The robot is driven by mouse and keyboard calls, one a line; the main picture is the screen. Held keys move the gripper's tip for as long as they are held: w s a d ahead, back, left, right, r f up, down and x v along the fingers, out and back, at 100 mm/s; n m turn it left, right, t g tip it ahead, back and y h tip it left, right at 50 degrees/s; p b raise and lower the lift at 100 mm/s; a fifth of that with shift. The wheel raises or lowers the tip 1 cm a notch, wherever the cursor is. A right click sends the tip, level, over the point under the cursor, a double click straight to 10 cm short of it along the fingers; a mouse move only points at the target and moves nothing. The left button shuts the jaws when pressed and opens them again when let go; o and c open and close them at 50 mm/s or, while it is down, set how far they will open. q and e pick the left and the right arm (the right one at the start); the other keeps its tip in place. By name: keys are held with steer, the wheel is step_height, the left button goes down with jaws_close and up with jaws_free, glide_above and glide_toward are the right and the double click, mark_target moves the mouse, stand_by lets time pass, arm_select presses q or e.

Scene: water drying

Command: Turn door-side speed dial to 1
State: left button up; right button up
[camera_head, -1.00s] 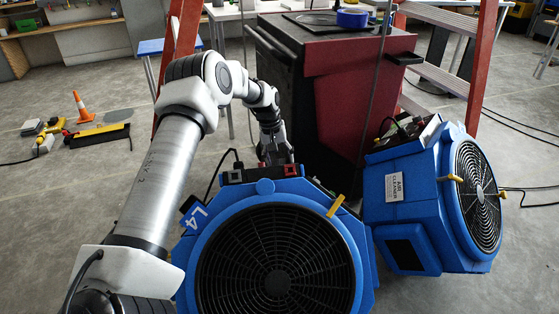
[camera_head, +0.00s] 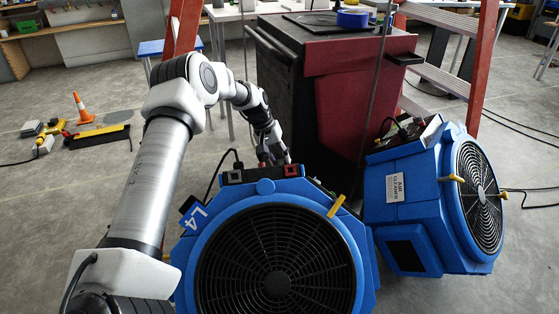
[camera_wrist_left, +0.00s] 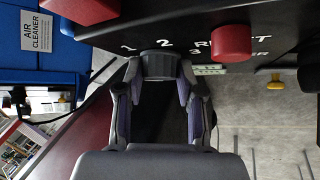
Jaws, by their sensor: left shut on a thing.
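The dark ribbed speed dial (camera_wrist_left: 160,66) sits on a black control panel in the left wrist view, with the white marks 1, 2 and 3 around it. My left gripper (camera_wrist_left: 160,84) is shut on the dial, one finger on each side. Which mark the dial points to is not clear. In the head view my left gripper (camera_head: 272,156) is behind the top of the blue fan unit marked L4 (camera_head: 195,217), and the dial is hidden there. My right gripper is not in view.
A red knob (camera_wrist_left: 231,43) is beside the dial on the panel. A second blue unit labelled air cleaner (camera_head: 407,235) stands at the right. A red and black cabinet (camera_head: 347,100) stands close behind the gripper. Cables lie on the floor.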

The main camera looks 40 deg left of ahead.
arm_select(q)
steer(key=m+h+b, duration=0.1)
steer(key=m+b, duration=0.1)
steer(key=b, duration=0.1)
steer(key=m+t+h+b, duration=0.1)
steer(key=h+b, duration=0.1)
steer(key=b, duration=0.1)
steer(key=f+m+h+b, duration=0.1)
steer(key=m+h+b, duration=0.1)
steer(key=b, duration=0.1)
steer(key=shift+a+m+t, duration=0.25)
steer(key=shift+m+t, duration=0.05)
steer(key=shift+t, duration=0.1)
steer(key=shift+r+m+h+b, duration=0.25)
steer(key=shift+m+h+b, duration=0.55)
steer(key=shift+b, duration=0.25)
steer(key=shift+s, duration=0.1)
steer(key=o, duration=1.2)
steer(key=shift+c, duration=0.2)
steer(key=shift+r, duration=0.1)
steer(key=v, duration=0.7)
steer(key=shift+a, duration=0.2)
steer(key=shift+r, duration=0.1)
